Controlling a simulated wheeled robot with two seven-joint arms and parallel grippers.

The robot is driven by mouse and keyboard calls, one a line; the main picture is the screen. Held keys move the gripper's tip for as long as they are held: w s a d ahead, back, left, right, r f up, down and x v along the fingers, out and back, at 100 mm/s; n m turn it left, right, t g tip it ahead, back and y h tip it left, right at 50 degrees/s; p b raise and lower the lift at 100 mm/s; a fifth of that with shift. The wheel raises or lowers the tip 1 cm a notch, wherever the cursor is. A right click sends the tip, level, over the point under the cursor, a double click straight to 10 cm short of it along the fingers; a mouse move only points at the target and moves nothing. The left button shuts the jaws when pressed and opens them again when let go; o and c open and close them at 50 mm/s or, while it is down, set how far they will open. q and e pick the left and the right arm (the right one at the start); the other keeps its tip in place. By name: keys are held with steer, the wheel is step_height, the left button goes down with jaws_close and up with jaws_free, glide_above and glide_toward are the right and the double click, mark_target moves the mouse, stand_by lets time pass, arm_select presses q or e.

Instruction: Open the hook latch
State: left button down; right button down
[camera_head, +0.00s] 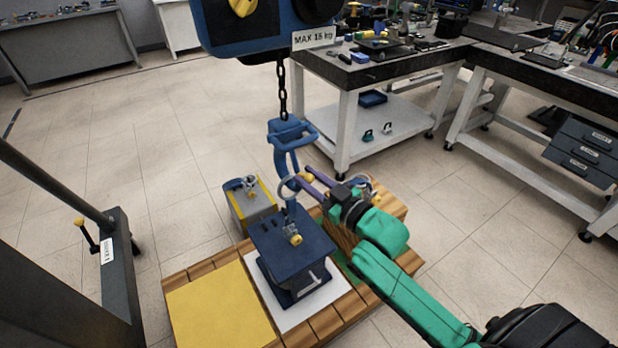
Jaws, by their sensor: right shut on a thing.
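The blue crane hook (285,146) hangs on a dark chain above a dark blue block (287,241) with a ring on top. My right gripper (304,181) comes in from the right and its purple fingers are at the right side of the hook's lower part. They are shut on a small orange piece at the hook, which looks like the hook latch (308,177). The contact is small and partly hidden by the fingers. Whether the latch is swung open cannot be told. My left gripper is not in view.
The blue block stands on a white square of a wooden pallet (318,329), beside a yellow square (219,310). A grey and yellow block (249,205) stands behind, and a wooden block (389,213) is at the right. The hoist body (262,27) hangs above. Workbenches (372,72) stand behind.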

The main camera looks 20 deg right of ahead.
stand_by(0.9)
steer(key=r+g+p, duration=0.1)
steer(key=p, duration=0.3)
steer(key=r+g+p, duration=0.1)
steer(key=r+p, duration=0.1)
steer(key=p, duration=0.3)
steer(key=r+h+p, duration=0.1)
steer(key=p, duration=0.3)
steer(key=shift+s+r+g, duration=0.15)
steer(key=shift+s+g, duration=0.25)
steer(key=r+g+p, duration=0.1)
steer(key=p, duration=0.4)
steer(key=m+g+h+p, duration=0.1)
steer(key=g+p, duration=0.1)
steer(key=p, duration=0.3)
steer(key=shift+d+r+p, duration=0.1)
steer(key=shift+r+p, duration=0.25)
steer(key=shift+r, duration=0.05)
steer(key=shift+f+g+p, duration=0.1)
steer(key=shift+g+p, duration=0.3)
steer(key=shift+p, duration=0.1)
steer(key=c, duration=0.6)
jaws_free()
steer(key=v, duration=1.4)
steer(key=shift+s, duration=0.2)
